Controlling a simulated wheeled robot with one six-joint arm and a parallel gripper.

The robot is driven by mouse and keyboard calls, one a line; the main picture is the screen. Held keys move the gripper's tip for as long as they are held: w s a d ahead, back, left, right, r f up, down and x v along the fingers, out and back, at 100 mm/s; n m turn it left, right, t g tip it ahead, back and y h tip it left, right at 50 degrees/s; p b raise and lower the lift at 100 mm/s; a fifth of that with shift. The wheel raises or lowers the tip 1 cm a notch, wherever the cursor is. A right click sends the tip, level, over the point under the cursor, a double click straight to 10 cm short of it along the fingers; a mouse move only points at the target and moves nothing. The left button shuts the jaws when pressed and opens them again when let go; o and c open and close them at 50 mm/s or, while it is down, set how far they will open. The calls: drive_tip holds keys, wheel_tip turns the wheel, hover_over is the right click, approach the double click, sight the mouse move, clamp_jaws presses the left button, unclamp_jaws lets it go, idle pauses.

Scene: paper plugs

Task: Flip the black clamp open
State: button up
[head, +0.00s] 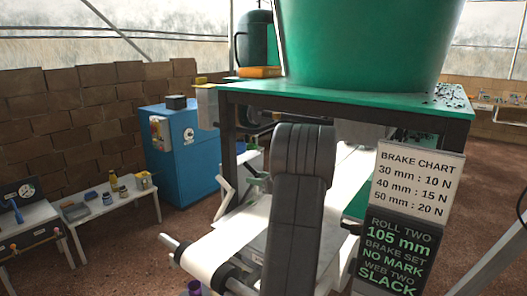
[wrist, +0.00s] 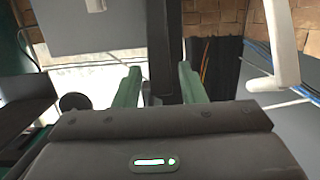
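My gripper (wrist: 158,70) shows its two green fingers apart in the wrist view. A dark upright bar (wrist: 167,40) stands between and beyond the fingertips; I cannot tell whether it is the black clamp or part of the machine frame, or whether the fingers touch it. A round black knob (wrist: 75,101) is left of the fingers. In the head view, my grey arm covers the middle of the machine, and a bit of green, likely my fingers, shows left of it. No black clamp can be made out clearly there.
A white bent lever (head: 224,192) stands left of my arm; a white handle (wrist: 285,45) is right of my fingers. The white paper web (head: 228,240) runs over a front roller. A brake chart sign (head: 419,178) stands at right. A blue cabinet (head: 185,155) is behind left.

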drive_tip(key=s+d+f+t+y+b, duration=0.1)
drive_tip(key=s+d+b, duration=0.4)
drive_tip(key=d, duration=0.2)
drive_tip(key=shift+s+d+f+b, duration=0.15)
drive_tip(key=shift+s+f+b, duration=0.05)
drive_tip(key=shift+f+b, duration=0.1)
drive_tip(key=shift+r, duration=0.15)
idle(0.4)
